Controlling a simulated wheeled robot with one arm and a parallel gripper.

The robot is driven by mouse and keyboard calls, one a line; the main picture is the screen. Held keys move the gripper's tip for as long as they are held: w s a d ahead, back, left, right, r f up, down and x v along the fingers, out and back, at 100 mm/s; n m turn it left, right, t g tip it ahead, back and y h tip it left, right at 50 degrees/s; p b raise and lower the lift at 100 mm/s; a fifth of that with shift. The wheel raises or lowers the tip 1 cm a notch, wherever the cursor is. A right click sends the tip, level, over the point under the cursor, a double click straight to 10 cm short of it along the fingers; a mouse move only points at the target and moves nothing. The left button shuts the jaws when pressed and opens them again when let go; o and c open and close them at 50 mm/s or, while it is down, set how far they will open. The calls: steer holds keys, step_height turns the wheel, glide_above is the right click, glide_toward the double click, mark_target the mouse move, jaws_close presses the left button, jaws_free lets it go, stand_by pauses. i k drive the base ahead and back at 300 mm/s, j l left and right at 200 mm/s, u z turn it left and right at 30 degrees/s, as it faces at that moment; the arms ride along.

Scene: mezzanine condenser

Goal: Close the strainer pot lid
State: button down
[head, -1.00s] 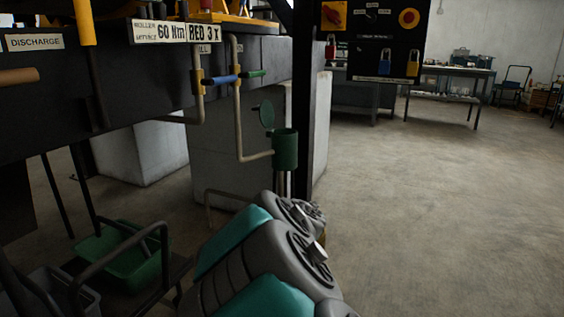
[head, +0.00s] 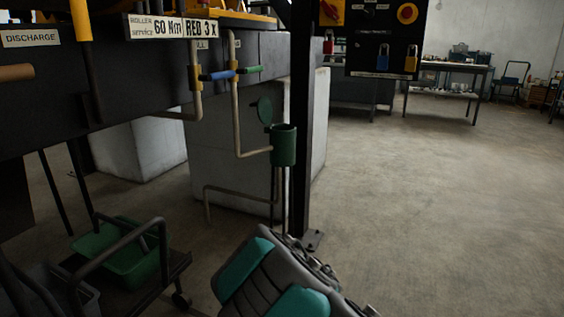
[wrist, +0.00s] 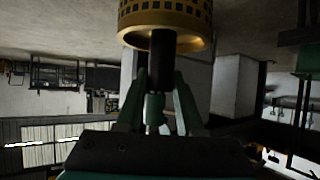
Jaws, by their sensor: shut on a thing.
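The green strainer pot (head: 284,150) stands upright on a pipe beside the dark post in the head view. Its round green lid (head: 264,111) stands up open, to the upper left of the pot's rim. The pot's inside is too dark to tell. My gripper (wrist: 160,92) shows in the wrist view, its fingers shut on the dark stem (wrist: 162,60) of a brass strainer basket (wrist: 165,22) with rows of square holes. The basket is partly cut off by the frame's top edge. My gripper is out of sight in the head view, so its distance from the pot cannot be told.
Blue (head: 218,76) and green (head: 248,69) valve handles sit on pipes left of the pot. A dark post (head: 301,130) rises right behind it. A trolley with a green tub (head: 148,262) stands at lower left. The floor (head: 420,200) at right is clear.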

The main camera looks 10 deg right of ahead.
mark_target(263, 105)
steer(key=i+l+u, duration=0.1)
steer(key=u, duration=0.3)
steer(key=i+l+u, duration=0.1)
steer(key=l+u, duration=0.15)
steer(key=u, duration=0.2)
steer(key=i+l+u, duration=0.15)
steer(key=l, duration=0.4)
steer(key=i+l+u, duration=0.15)
steer(key=l, duration=0.4)
steer(key=i+l+u, duration=0.15)
steer(key=l, duration=0.45)
steer(key=l+u, duration=0.15)
steer(key=l, duration=0.4)
